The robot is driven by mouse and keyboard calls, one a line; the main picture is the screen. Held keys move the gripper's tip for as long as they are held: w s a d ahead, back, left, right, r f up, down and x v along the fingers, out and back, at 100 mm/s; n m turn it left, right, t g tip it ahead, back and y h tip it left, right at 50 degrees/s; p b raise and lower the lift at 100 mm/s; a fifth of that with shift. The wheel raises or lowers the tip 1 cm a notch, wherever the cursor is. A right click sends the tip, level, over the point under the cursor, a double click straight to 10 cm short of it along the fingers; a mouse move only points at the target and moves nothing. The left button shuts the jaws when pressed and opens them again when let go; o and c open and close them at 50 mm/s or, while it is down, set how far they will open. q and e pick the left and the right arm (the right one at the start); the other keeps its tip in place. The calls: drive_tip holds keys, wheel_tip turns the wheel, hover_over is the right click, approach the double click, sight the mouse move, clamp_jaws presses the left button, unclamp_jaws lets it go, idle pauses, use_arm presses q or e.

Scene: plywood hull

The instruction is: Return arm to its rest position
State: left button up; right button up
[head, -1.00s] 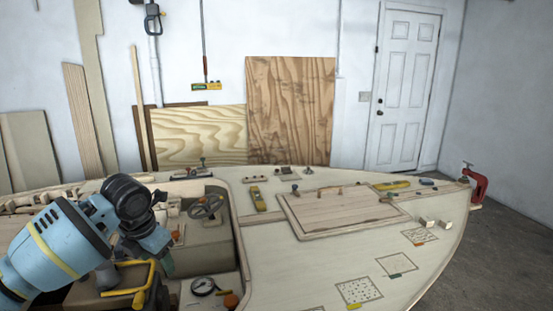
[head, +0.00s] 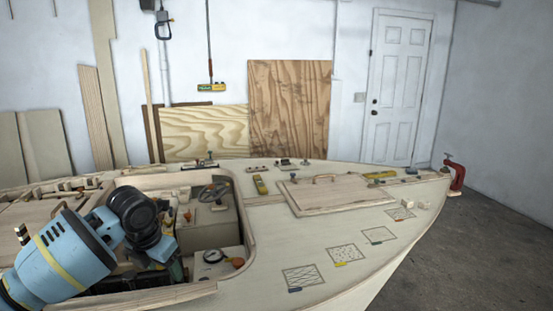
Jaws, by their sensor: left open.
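My left arm comes in from the lower left, over the open cockpit of the plywood hull (head: 350,235). Its blue forearm and black wrist joint show clearly. My left gripper (head: 175,268) points down below the wrist and is mostly hidden by it. It is open, and I see nothing held in it. My right arm and right gripper are out of view.
The cockpit rim (head: 243,215) runs close to the right of my left arm. Inside are a small wheel (head: 212,193) and a round gauge (head: 213,256). A hatch board (head: 335,193) with a handle lies on the foredeck. A red clamp (head: 455,176) grips the bow.

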use_arm(q)
drive_tip(key=s+d+f+n+t+h, duration=0.1)
drive_tip(key=s+d+f+n, duration=0.35)
drive_tip(key=f, duration=0.35)
drive_tip(key=s+d+f+n+h, duration=0.2)
drive_tip(key=s+d+f+n, duration=0.15)
drive_tip(key=f+n, duration=0.35)
drive_tip(key=s+d+f+n+t+h, duration=0.1)
drive_tip(key=s+d+f+n, duration=0.35)
drive_tip(key=f, duration=0.55)
drive_tip(key=s+a+f+n+t+y, duration=0.1)
drive_tip(key=s+a+f+n, duration=0.1)
drive_tip(key=s+n, duration=0.5)
drive_tip(key=s+a+f+n+t, duration=0.1)
drive_tip(key=s+a+f+n, duration=0.1)
drive_tip(key=s+n, duration=0.5)
drive_tip(key=s+a+f+n+t+y, duration=0.1)
drive_tip(key=s+a+f+n, duration=0.1)
drive_tip(key=s+n, duration=0.6)
drive_tip(key=shift+s+a+f+t+y, duration=0.3)
drive_tip(key=shift+s+f, duration=0.6)
drive_tip(key=shift+s, duration=1.5)
drive_tip(key=shift+c, duration=0.3)
